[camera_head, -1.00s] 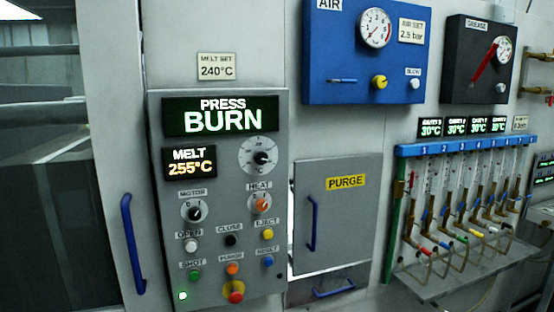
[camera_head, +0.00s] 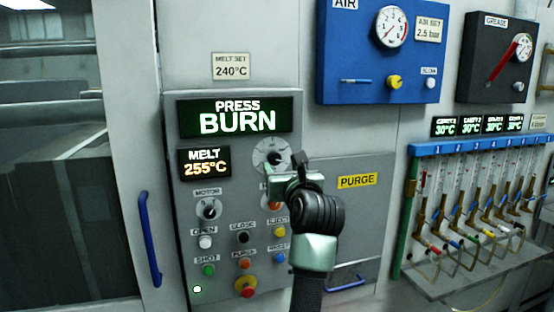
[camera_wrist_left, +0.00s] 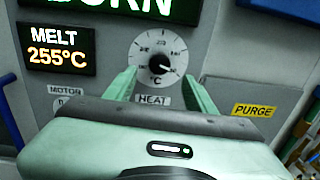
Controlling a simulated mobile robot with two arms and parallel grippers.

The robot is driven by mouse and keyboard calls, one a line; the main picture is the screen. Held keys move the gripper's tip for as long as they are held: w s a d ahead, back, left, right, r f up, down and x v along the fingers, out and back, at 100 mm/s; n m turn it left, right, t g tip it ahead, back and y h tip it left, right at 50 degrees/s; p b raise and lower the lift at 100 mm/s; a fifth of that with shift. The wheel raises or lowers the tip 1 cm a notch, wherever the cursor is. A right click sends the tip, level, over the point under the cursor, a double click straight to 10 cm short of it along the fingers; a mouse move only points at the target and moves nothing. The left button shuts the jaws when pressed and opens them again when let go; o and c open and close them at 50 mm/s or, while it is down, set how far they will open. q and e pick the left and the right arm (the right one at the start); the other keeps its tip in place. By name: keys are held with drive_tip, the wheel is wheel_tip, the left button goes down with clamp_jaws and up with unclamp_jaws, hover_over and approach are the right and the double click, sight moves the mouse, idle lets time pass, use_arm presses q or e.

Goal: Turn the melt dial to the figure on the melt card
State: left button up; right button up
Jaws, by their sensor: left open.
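The melt card (camera_head: 231,66) reads "MELT SET 240°C" above the grey press panel. The melt display (camera_head: 204,162) reads 255°C in orange. The melt dial (camera_head: 264,148) is a round white scale with a black knob; my left gripper partly covers it in the head view. In the left wrist view the dial (camera_wrist_left: 144,48) shows clearly, its knob's white mark pointing right and slightly down. My left gripper (camera_head: 284,166) is open in front of the dial, its pale green fingers (camera_wrist_left: 162,84) either side of the dial's lower part. Contact with the knob cannot be told. My right gripper is not in view.
The press display (camera_head: 236,117) reads "BURN". Below the dial are the motor knob (camera_head: 209,208), several push-buttons and a red stop button (camera_head: 245,287). The heat knob is partly hidden by my arm. The purge door (camera_head: 357,202) is to the right, a blue door handle (camera_head: 150,238) to the left.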

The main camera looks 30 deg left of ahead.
sight(276, 160)
use_arm(q)
drive_tip(key=p+x, duration=0.2)
drive_tip(key=x, duration=0.3)
drive_tip(key=shift+a+r, duration=0.1)
drive_tip(key=shift+a, duration=0.2)
drive_tip(key=shift+w+a, duration=0.25)
drive_tip(key=shift+w, duration=0.1)
drive_tip(key=shift+c, duration=0.8)
clamp_jaws()
drive_tip(key=shift+d+f+n+b, duration=0.1)
drive_tip(key=shift+f+n+b, duration=0.3)
drive_tip(key=shift+b, duration=0.25)
drive_tip(key=n+b, duration=0.6)
drive_tip(key=b, duration=0.3)
drive_tip(key=shift+w, duration=0.1)
drive_tip(key=shift+r+n+b, duration=0.15)
drive_tip(key=shift+n+b, duration=1.1)
drive_tip(key=shift+n, duration=0.15)
